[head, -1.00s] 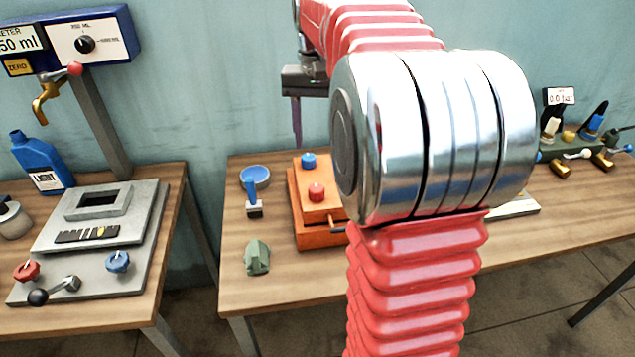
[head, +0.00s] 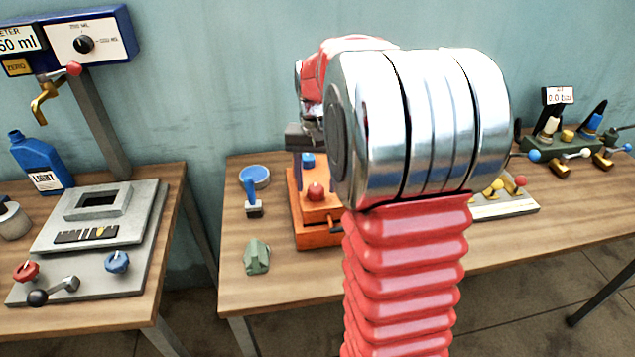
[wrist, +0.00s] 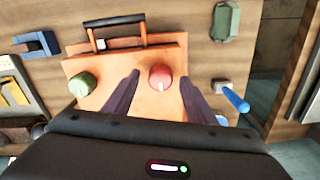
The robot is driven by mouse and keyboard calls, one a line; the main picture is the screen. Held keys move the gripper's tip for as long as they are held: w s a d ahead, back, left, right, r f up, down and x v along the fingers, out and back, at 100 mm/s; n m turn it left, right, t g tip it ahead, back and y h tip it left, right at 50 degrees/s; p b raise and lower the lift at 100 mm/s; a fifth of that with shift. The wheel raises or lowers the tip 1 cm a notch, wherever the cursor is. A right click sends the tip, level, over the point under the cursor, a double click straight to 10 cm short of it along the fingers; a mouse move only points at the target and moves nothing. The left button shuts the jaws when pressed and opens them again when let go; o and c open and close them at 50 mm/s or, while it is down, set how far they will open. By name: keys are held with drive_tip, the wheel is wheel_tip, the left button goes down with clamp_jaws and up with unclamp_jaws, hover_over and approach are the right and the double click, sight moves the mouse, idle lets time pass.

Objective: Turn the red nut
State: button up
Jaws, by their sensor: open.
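The red nut (head: 316,191) stands on top of an orange box (head: 318,240) on the right-hand table. In the wrist view the red nut (wrist: 160,77) lies between the two dark fingertips of my gripper (wrist: 160,82), with a gap on each side. My gripper is open and points down over the box; I cannot tell how far the tips are above its top. In the head view my gripper (head: 300,150) is mostly hidden behind my arm, above and behind the red nut.
A blue nut (head: 308,160) stands behind the red one. A green nut (wrist: 82,84) stands on the box to the left in the wrist view. The box's handle (wrist: 115,30) sticks out.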

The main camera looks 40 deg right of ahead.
sight(316, 188)
drive_tip(key=shift+f, duration=0.45)
drive_tip(key=c, duration=1)
drive_tip(key=shift+c, duration=0.2)
drive_tip(key=shift+n, duration=0.4)
drive_tip(key=o, duration=1)
drive_tip(key=shift+o, duration=0.2)
wheel_tip(316, 188, up, 14)
